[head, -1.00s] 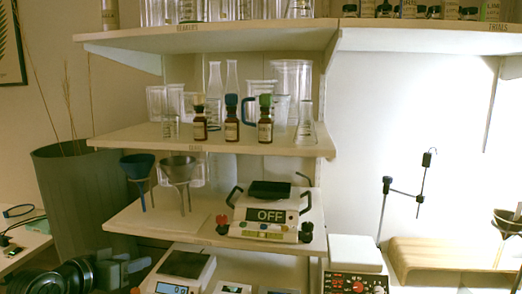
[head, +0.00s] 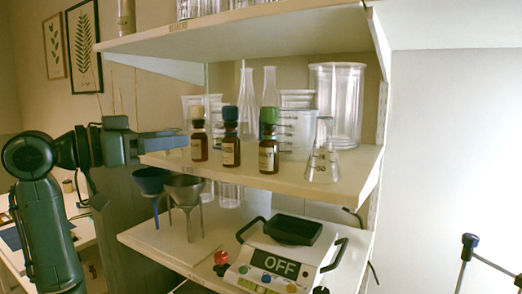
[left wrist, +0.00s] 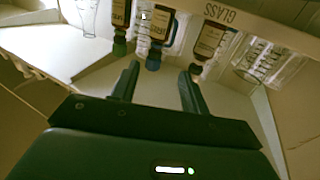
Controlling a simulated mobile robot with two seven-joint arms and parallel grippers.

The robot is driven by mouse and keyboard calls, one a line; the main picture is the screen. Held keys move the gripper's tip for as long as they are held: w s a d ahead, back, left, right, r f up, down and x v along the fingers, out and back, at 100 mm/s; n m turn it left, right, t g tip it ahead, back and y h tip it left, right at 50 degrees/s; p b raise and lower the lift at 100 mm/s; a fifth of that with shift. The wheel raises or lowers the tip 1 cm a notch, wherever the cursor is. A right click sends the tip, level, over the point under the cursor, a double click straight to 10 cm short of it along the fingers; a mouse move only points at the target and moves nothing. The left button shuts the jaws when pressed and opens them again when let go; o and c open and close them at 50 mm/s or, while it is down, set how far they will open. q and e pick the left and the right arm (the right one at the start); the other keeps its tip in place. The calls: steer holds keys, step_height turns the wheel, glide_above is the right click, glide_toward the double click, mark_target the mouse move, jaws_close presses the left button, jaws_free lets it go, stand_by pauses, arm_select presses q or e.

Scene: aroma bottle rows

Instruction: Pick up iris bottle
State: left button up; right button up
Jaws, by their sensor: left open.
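Three small brown bottles with pale labels stand upright on the middle shelf: a left one with a dark neck (head: 200,148), a blue-capped one (head: 231,152) and a green-capped one (head: 268,156). I cannot read which label says iris. My left gripper (head: 182,140) reaches in from the left, open, its fingertips close to the left bottle. In the left wrist view, where things appear upside down, the open fingers (left wrist: 158,86) are empty; the blue-capped bottle (left wrist: 158,25) lies beyond the gap, with the green-capped one (left wrist: 120,18) and another bottle (left wrist: 210,40) to either side.
Behind and right of the bottles stand glass beakers (head: 337,105), flasks and a conical flask (head: 322,165). A shelf board (head: 240,35) runs above. Below are funnels (head: 186,190) and a device marked OFF (head: 282,262).

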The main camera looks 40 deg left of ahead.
mark_target(227, 131)
arm_select(q)
steer(key=p+x, duration=0.1)
steer(key=x, duration=0.3)
steer(key=p+x, duration=0.2)
steer(key=x, duration=0.2)
steer(key=p+x, duration=0.2)
steer(key=x, duration=0.2)
steer(key=shift+w+d+r, duration=0.1)
steer(key=shift+w+d, duration=0.05)
steer(key=shift+d, duration=0.25)
steer(key=shift+w, duration=0.2)
arm_select(e)
steer(key=shift+s+d+r+g+h, duration=0.25)
steer(key=shift+s+d+g+h, duration=0.25)
steer(key=shift+s+d, duration=0.25)
arm_select(q)
steer(key=shift+c, duration=0.4)
steer(key=shift+f, duration=0.2)
jaws_close()
arm_select(e)
steer(key=shift+s, duration=0.1)
